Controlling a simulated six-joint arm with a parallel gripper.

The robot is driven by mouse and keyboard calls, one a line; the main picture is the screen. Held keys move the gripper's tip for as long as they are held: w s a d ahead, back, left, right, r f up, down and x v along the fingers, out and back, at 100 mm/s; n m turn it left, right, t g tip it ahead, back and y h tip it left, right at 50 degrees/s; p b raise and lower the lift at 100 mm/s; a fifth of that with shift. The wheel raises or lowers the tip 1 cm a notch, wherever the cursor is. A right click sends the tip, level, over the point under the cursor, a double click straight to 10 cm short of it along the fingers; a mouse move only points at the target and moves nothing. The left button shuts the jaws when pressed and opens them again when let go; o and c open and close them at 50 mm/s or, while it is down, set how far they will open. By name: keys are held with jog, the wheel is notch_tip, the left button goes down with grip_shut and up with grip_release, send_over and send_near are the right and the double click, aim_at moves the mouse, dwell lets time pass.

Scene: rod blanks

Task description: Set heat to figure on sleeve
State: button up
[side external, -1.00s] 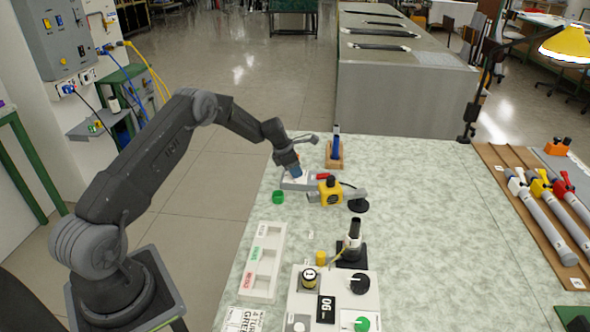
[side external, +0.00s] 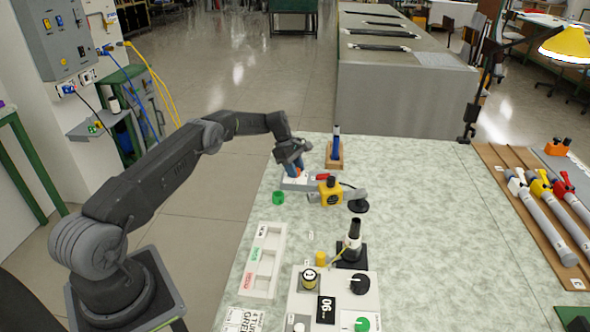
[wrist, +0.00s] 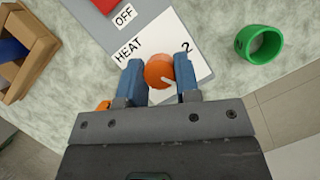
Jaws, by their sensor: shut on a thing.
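An orange heat knob (wrist: 159,71) with a pale pointer line sits on a white panel (wrist: 197,68) marked "HEAT" and "2". The pointer slants to the lower right in the wrist view. My gripper (wrist: 160,79) is shut on the knob, with a blue finger on each side; it also shows in the side view (side external: 294,170). A green sleeve (wrist: 259,45) lies beside the panel, to the right in the wrist view; it also shows in the side view (side external: 278,197).
A yellow block (side external: 330,193) on a grey tool stands right of the panel. A wooden stand (side external: 335,157) holding a blue piece is behind it. A labelled white tray (side external: 262,262) and a control box (side external: 305,300) are nearer. The table's right middle is clear.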

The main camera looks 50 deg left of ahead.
jog(key=shift+a+f+m, duration=0.1)
jog(key=shift+m, duration=0.4)
jog(key=o, duration=0.9)
jog(key=v, duration=0.7)
jog(key=shift+r, duration=0.3)
